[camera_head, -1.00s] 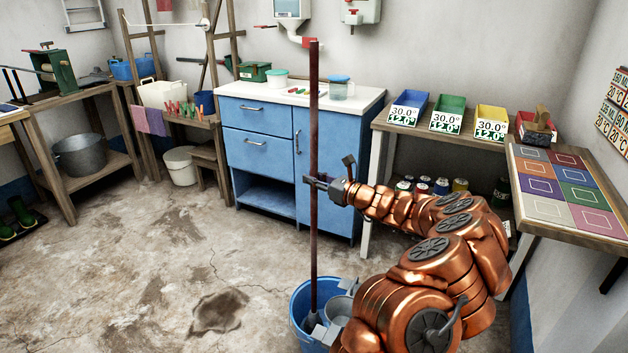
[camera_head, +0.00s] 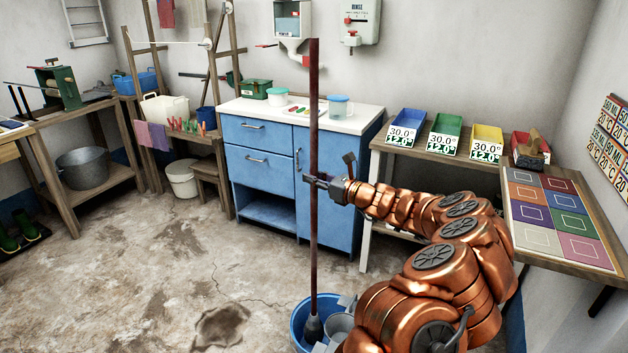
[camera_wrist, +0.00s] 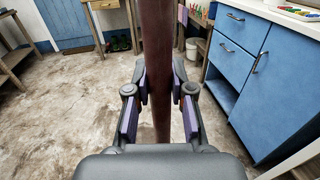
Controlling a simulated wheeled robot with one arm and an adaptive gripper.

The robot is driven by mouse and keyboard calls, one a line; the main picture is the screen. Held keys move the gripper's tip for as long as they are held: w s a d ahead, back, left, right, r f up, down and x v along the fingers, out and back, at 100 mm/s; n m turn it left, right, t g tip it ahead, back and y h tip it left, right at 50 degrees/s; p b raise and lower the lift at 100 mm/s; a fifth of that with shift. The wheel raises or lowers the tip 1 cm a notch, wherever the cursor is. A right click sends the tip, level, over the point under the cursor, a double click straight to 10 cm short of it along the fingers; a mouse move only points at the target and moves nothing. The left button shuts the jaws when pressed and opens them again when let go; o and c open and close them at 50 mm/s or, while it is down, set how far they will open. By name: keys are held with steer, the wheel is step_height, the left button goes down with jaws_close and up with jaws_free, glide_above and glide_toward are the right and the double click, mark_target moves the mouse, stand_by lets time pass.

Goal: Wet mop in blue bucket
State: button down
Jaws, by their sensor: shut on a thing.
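The mop's long dark red handle (camera_head: 314,120) stands nearly upright in the head view. Its grey head (camera_head: 313,327) is down inside the blue bucket (camera_head: 297,324) on the floor. The bucket has a grey wringer (camera_head: 339,326) at its right side, and my arm hides part of the bucket. My gripper (camera_head: 314,182) is shut on the handle around its middle. In the wrist view the handle (camera_wrist: 157,60) runs between the two finger pads. Whether the mop head touches the bucket's bottom cannot be seen.
A blue cabinet (camera_head: 262,175) with a white top stands behind the mop. To the right are a shelf with coloured bins (camera_head: 445,133) and a table with coloured squares (camera_head: 552,210). A dark stain (camera_head: 220,326) marks the floor. Open floor lies to the left.

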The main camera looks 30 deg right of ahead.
mark_target(317, 113)
steer(key=shift+r+p, duration=6.9)
steer(key=shift+r, duration=2.65)
